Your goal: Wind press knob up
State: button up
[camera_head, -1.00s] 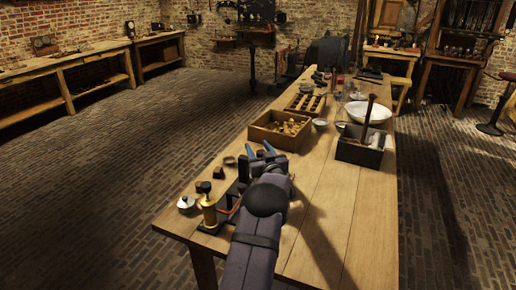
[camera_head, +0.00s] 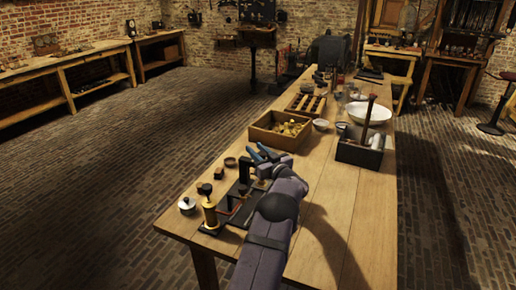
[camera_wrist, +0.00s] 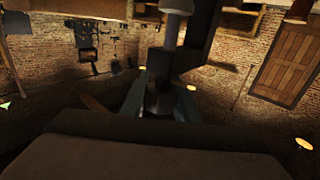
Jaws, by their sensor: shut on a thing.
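The press is a dark upright frame (camera_head: 244,171) on a black base near the left edge of the workbench. My gripper (camera_head: 262,153) is at its top, with two blue fingers pointing away from the camera. In the wrist view my gripper (camera_wrist: 163,95) is shut around a dark part in the middle, which I take to be the press knob (camera_wrist: 160,82). The knob is mostly hidden by the fingers in the head view. A dark block (camera_wrist: 195,45) and a pale cylinder (camera_wrist: 180,5) rise beyond the fingers in the wrist view.
A wooden box of brass parts (camera_head: 262,134) and a dark crate (camera_head: 357,155) stand farther back. The bench's right front is clear.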

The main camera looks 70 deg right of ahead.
aim_at(265, 157)
jog(key=shift+w+a+r+n+t+y+b, duration=0.1)
jog(key=shift+a+n+t+y+b, duration=0.1)
jog(key=shift+n+t+y, duration=0.35)
jog(key=shift+w+a+r+n+t+y+b, duration=0.1)
jog(key=shift+n+t+y+b, duration=0.15)
jog(key=shift+n+y, duration=0.35)
jog(key=shift+y, duration=0.35)
jog(key=o, duration=1.1)
jog(key=shift+c, duration=0.2)
jog(key=shift+f, duration=0.1)
jog(key=shift+s, duration=0.1)
jog(key=shift+v, duration=0.75)
jog(key=shift+b+v, duration=0.55)
jog(key=shift+v, duration=2.35)
